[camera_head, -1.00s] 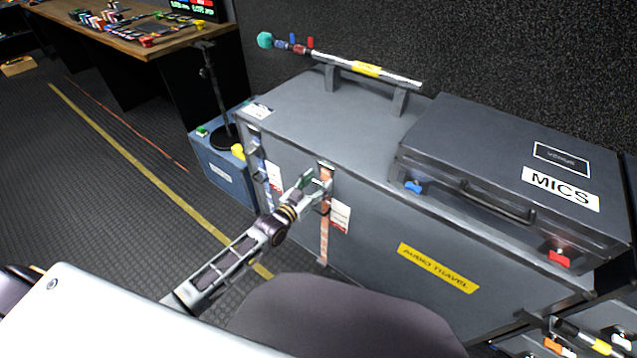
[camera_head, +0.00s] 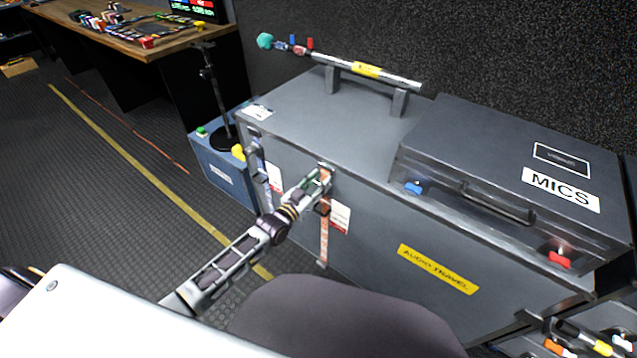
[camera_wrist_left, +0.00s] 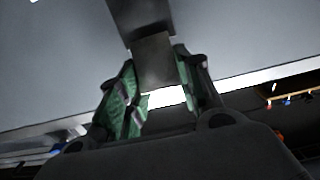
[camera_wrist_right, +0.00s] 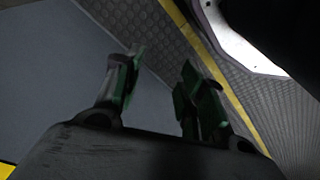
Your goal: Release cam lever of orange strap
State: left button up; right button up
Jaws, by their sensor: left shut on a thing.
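The orange strap (camera_head: 323,238) runs down the front of the large grey case (camera_head: 365,225). My left gripper (camera_head: 319,183) is at the upper part of this strap, just below the case's top edge, and covers the buckle there. In the left wrist view, a flat grey piece that looks like the cam lever (camera_wrist_left: 153,62) lies between the green-padded fingers, which are shut on it. The lever's exact angle is hard to tell. My right gripper (camera_wrist_right: 158,85) shows only in its own wrist view, open and empty in front of the floor and a grey-blue surface.
A grey MICS case (camera_head: 480,155) and a boom pole (camera_head: 365,70) on supports sit on top of the large case. White tags (camera_head: 340,217) hang beside the straps. A blue case (camera_head: 222,170) and a black stand (camera_head: 211,90) are at the left. The floor there is mostly clear.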

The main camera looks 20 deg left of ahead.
jog(key=shift+w+f, duration=0.1)
pick_arm(q)
jog(key=shift+r+p, duration=0.1)
jog(key=shift+p, duration=0.3)
jog(key=shift+w+g+p, duration=0.1)
jog(key=shift+g+p, duration=0.3)
jog(key=shift+p, duration=0.45)
jog(key=shift+w+g+y+p, duration=0.1)
jog(key=shift+g+y+p, duration=0.2)
jog(key=shift+p, duration=0.6)
pick_arm(e)
jog(key=s+d+f, duration=0.2)
jog(key=f, duration=0.3)
jog(key=s+d+f, duration=0.2)
jog(key=f, duration=0.4)
jog(key=shift+s+d+f+t, duration=0.2)
jog(key=shift+f+t, duration=0.1)
pick_arm(q)
jog(key=o, duration=1)
jog(key=shift+o, duration=0.2)
